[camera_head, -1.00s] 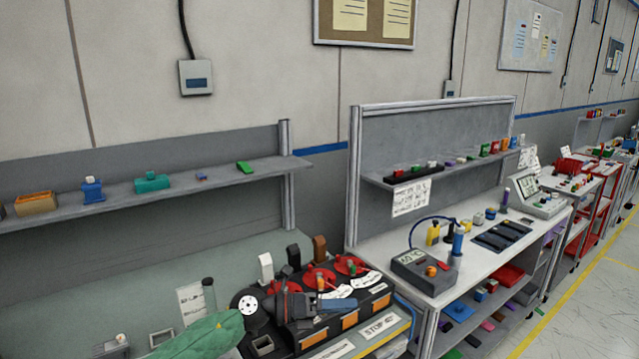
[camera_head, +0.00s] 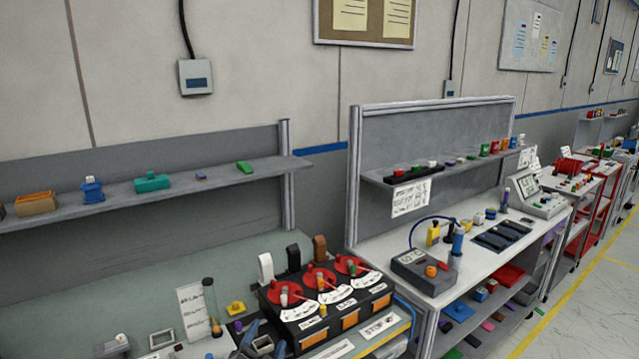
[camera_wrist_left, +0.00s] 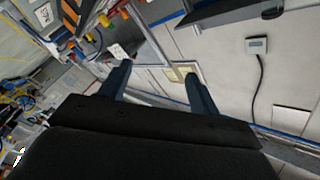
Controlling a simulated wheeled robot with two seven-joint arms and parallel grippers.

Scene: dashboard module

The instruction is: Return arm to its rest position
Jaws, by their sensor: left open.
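The dashboard module (camera_head: 297,341) is a black box with three red dials, white scale plates and orange panels, standing on the bench at the bottom centre of the head view. Only the fingers of my left gripper (camera_head: 262,342) show there, at the bottom edge just left of the module. In the left wrist view my left gripper (camera_wrist_left: 157,85) has its two blue-grey fingers apart, with nothing between them. Most of my left arm is outside the head view. My right gripper is in neither view.
A shelf (camera_head: 225,177) with small parts runs behind. A second bench (camera_head: 385,238) stands to the right.

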